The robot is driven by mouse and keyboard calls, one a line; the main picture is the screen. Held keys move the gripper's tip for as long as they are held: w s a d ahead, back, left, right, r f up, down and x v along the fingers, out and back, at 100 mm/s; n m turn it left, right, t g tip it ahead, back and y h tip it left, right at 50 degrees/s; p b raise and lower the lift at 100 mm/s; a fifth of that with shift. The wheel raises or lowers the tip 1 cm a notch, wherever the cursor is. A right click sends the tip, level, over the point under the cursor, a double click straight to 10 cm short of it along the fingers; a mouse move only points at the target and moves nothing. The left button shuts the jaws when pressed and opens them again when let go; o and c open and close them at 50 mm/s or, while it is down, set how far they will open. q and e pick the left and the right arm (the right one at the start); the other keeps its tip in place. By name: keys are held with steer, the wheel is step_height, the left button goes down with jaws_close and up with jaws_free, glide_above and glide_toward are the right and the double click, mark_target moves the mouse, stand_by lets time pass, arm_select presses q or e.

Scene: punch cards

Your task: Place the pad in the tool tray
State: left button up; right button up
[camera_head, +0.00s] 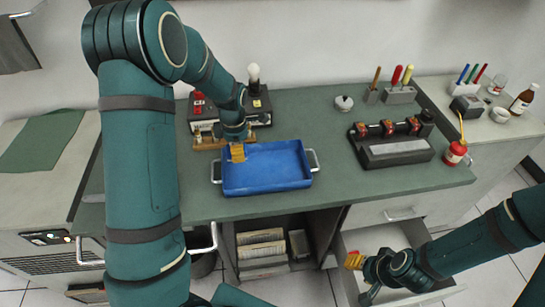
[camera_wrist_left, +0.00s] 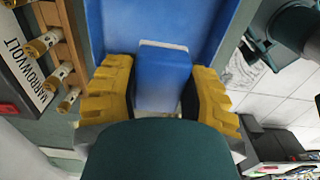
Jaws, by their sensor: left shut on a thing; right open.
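The blue tool tray (camera_head: 290,180) with side handles lies on the green bench top; its rim and floor also show in the left wrist view (camera_wrist_left: 215,25). My left gripper (camera_head: 238,153) is over the tray's left back corner. In the left wrist view its yellow fingers (camera_wrist_left: 160,90) are shut on a blue block with a pale edge, which looks like the pad (camera_wrist_left: 163,75). I cannot tell whether the pad touches the tray floor. In the head view the pad is hidden. My right gripper (camera_head: 355,261) is open by the drawer, with nothing seen in it.
A wooden peg rack (camera_head: 208,143) and a box with a bulb (camera_head: 257,103) stand close behind the tray. A black device (camera_head: 395,148) stands to the right, with a red can (camera_head: 455,153) beyond. An open drawer (camera_head: 385,240) juts out below. The bench between tray and device is clear.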

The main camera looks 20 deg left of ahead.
mark_target(243, 174)
arm_select(q)
steer(key=shift+w+f, duration=0.55)
steer(key=shift+f, duration=0.1)
steer(key=f, duration=0.4)
steer(key=shift+s, duration=0.35)
steer(key=shift+w+f, duration=0.15)
steer(key=shift+f, duration=0.5)
step_height(243, 174, down, 3)
steer(key=shift+r, duration=0.1)
steer(key=shift+f, duration=0.35)
arm_select(e)
steer(key=shift+w+f, duration=0.15)
steer(key=shift+w, duration=0.2)
